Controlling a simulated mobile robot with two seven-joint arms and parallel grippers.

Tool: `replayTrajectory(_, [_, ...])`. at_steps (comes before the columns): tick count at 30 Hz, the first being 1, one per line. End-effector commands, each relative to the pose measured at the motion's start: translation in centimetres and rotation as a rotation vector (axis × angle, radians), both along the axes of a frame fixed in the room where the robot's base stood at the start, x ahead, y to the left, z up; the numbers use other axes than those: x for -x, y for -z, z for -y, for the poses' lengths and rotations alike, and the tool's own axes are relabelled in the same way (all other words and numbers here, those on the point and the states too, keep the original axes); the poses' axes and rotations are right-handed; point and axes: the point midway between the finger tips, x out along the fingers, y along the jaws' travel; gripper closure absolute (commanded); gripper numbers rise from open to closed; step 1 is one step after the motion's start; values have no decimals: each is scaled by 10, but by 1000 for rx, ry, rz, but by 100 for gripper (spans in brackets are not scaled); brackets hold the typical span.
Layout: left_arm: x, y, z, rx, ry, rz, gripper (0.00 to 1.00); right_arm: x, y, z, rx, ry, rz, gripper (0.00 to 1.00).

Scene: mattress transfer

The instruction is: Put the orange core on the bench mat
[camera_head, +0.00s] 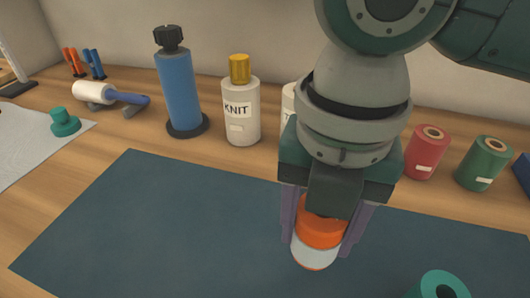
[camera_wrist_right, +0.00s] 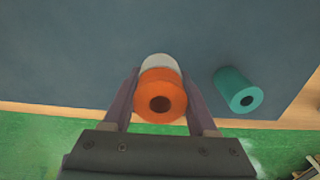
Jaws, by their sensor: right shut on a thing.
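The orange core (camera_head: 321,233) has a pale band around its lower part. My right gripper (camera_head: 322,240) is shut on it, with one finger on each side, over the dark blue-grey bench mat (camera_head: 150,225). In the right wrist view the core (camera_wrist_right: 160,97) shows its dark centre hole between the fingers (camera_wrist_right: 160,105), and the mat (camera_wrist_right: 60,50) lies beneath. I cannot tell whether the core touches the mat. My left gripper is not in view.
A teal core (camera_head: 440,286) is on the mat at the lower right; it also shows in the wrist view (camera_wrist_right: 237,90). Behind the mat stand a blue cylinder (camera_head: 178,90), a KNIT bottle (camera_head: 240,105), a red spool (camera_head: 427,152) and a green spool (camera_head: 484,163). The mat's left part is clear.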

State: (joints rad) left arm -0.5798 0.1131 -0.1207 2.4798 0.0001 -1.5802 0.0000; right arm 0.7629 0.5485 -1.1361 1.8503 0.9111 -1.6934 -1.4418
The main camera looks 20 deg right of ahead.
Motion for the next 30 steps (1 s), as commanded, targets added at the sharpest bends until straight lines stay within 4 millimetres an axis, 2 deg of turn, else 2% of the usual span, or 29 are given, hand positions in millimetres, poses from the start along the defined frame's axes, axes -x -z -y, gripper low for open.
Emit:
replayTrajectory(5, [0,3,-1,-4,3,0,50,0,13,0,0,-1,-2,100])
replayTrajectory(12, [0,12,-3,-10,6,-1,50,0,49,0,-1,0,-1,100])
replayTrajectory(24, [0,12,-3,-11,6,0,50,0,54,0,-1,-1,1,100])
replayTrajectory(25, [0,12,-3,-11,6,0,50,0,54,0,-1,-1,1,38])
replayTrajectory(30, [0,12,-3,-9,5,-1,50,0,53,0,-1,-1,1,19])
